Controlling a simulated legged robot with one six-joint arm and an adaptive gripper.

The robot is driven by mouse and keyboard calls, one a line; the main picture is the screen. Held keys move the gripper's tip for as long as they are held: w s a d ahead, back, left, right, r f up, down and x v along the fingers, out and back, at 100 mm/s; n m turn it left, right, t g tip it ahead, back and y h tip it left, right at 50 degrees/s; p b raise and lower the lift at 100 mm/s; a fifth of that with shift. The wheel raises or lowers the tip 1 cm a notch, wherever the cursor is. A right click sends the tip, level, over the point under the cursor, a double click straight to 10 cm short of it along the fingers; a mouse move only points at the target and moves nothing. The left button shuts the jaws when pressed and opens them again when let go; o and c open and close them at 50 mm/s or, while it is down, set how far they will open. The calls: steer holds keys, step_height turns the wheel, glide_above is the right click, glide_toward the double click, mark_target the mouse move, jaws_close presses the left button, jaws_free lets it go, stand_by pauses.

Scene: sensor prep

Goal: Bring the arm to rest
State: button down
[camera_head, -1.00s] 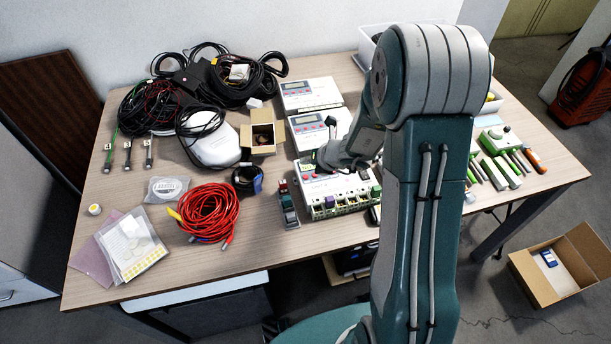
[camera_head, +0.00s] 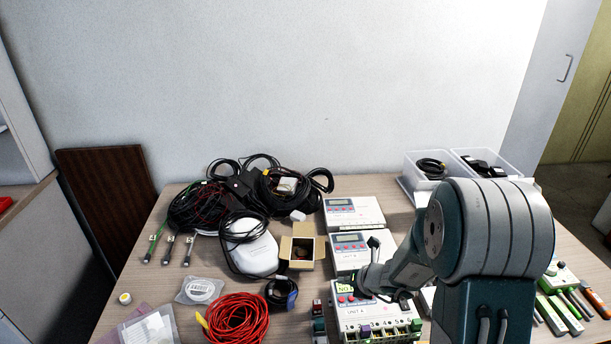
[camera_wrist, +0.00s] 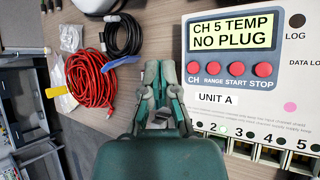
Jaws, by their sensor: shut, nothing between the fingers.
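My arm reaches in from the right in the head view, its forearm slanting down to the left over the table. My gripper (camera_wrist: 160,76) shows in the wrist view with its fingers together and nothing between them. It is above the table, just left of the white logger marked UNIT A (camera_wrist: 240,80). That logger's display reads "CH 5 TEMP NO PLUG". In the head view the same logger (camera_head: 362,334) stands at the near middle of the table, partly covered by my wrist. The fingertips cannot be made out there.
A red cable coil (camera_head: 236,318) and a dark cable coil (camera_head: 281,294) lie left of the logger. Two more loggers, one at the back (camera_head: 354,213), stand behind it. An open cardboard box (camera_head: 302,250) and black cables are near. Clear bins (camera_head: 425,181) stand back right.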

steer(key=s+a+r+n+g, duration=0.1)
steer(key=s+a+r+n, duration=0.1)
steer(key=s+r+n, duration=0.3)
steer(key=s+a+r+n+y, duration=0.1)
steer(key=s+a+r+n, duration=0.1)
steer(key=r+n, duration=0.45)
steer(key=s+a+r+n+g, duration=0.1)
steer(key=s+a+r+n, duration=0.25)
steer(key=n, duration=0.45)
steer(key=s+d+r+n+h, duration=0.3)
steer(key=s+r+n, duration=0.1)
steer(key=s+n, duration=0.4)
steer(key=s+d+r+n+h, duration=0.3)
steer(key=s+d+r+n, duration=0.1)
steer(key=s+n, duration=0.4)
steer(key=shift+d+n, duration=0.2)
steer(key=shift+n, duration=0.95)
steer(key=shift+w, duration=0.1)
